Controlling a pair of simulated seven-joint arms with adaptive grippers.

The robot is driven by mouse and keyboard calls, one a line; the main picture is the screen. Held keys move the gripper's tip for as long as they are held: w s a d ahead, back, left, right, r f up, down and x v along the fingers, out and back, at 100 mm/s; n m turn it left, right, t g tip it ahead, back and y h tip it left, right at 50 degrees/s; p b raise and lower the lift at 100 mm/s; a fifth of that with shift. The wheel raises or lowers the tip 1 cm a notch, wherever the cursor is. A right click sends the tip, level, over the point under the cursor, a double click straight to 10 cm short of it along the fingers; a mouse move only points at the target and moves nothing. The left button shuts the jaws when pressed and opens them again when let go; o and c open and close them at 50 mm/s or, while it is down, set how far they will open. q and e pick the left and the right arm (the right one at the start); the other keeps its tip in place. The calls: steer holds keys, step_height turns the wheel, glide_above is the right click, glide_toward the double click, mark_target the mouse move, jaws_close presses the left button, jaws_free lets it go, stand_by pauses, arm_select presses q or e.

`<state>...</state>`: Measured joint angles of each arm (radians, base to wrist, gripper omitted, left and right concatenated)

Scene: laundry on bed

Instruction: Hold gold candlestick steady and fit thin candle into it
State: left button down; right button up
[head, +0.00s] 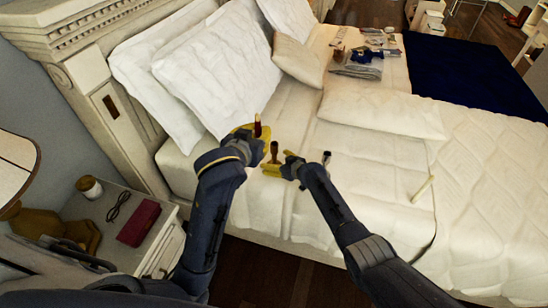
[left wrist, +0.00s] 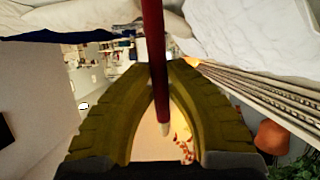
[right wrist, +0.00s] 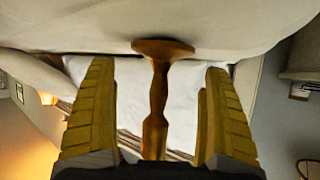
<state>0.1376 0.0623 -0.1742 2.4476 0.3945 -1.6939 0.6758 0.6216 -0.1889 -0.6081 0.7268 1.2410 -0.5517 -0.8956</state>
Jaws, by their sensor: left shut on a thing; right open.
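A thin dark red candle (head: 257,126) is in my left gripper (head: 247,133), above the near edge of the bed. In the left wrist view the candle (left wrist: 152,35) runs between the fingers, which are shut on it, and its pale tip points down the picture. The gold-brown candlestick (head: 275,149) is just to the right and lower. My right gripper (head: 272,169) is open at it. In the right wrist view the candlestick's stem (right wrist: 158,95) is between the spread fingers, with visible gaps on both sides; its broad round end is against the bed cover. The candle and candlestick are apart.
A small dark upright object (head: 326,158) stands right of my right gripper. A pale stick-like candle (head: 423,189) lies farther right on the bed (head: 375,190). White pillows (head: 215,75) are behind. A nightstand (head: 160,235) with a dark red case (head: 139,222) is at lower left.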

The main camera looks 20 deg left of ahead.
steer(key=shift+c, duration=0.3)
steer(key=c, duration=1.7)
